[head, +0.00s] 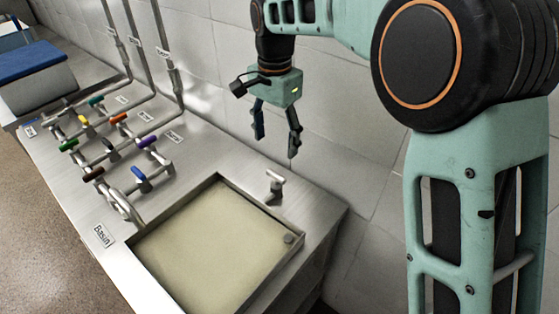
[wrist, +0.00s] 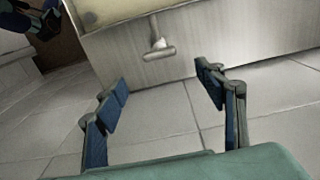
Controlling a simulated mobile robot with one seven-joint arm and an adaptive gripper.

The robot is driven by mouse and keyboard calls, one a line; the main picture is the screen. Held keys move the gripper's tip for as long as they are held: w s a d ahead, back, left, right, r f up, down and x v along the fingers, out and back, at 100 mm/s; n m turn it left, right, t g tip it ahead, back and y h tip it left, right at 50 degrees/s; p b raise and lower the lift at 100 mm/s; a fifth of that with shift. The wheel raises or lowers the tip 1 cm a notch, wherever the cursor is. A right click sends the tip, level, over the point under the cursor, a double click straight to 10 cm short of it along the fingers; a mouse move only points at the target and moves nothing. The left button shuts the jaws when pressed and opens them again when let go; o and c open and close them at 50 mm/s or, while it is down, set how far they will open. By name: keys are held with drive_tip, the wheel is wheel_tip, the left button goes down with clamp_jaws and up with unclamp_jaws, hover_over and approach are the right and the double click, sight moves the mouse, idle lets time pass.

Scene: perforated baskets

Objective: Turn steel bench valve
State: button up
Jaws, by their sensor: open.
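The steel bench valve (head: 274,184) is a small silver lever on a short stem, on the bench top at the basin's back right edge. It also shows in the wrist view (wrist: 157,47), at upper centre, as a T-shaped handle. My gripper (head: 275,148) hangs above the bench near the wall, fingers pointing down. It is open and empty, and apart from the valve. In the wrist view its two blue fingers (wrist: 165,82) stand wide apart, with the valve beyond them and between them in the picture.
The basin (head: 137,243) is sunk into the steel bench, with a label at its left. Several coloured valves (head: 140,174) on pipes stand on the bench to the left. A blue-lidded box (head: 38,85) is at far left. The tiled wall (head: 345,140) rises behind.

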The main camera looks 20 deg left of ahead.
sight(276, 174)
wheel_tip(276, 174, down, 10)
drive_tip(key=shift+f, duration=0.25)
idle(0.3)
drive_tip(key=c, duration=1.2)
drive_tip(key=shift+o, duration=0.2)
